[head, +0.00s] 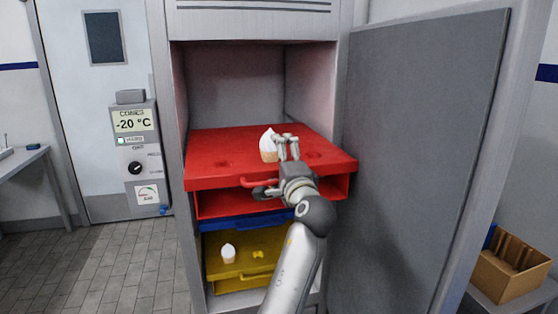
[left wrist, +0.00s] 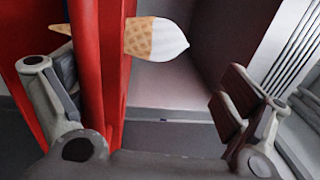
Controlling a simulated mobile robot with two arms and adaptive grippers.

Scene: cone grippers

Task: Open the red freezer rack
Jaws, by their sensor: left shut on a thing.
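The red freezer rack (head: 230,150) sticks out from the front of the open freezer, with a red handle (head: 260,183) on its front. A white-topped cone (head: 268,147) stands in it, and another hole is empty. My left gripper (head: 276,166) is at the rack's front, one finger above the top and one beside the handle. In the left wrist view, the red rack (left wrist: 113,95) lies between the fingers of my left gripper (left wrist: 140,75), against the left finger. The cone (left wrist: 155,37) points right there. My right gripper is out of view.
A blue rack (head: 235,223) and a yellow rack (head: 225,272) with a small cone (head: 228,252) lie below. The open freezer door (head: 420,150) stands to the right. A brown crate (head: 512,270) is at the far right. Floor at left is clear.

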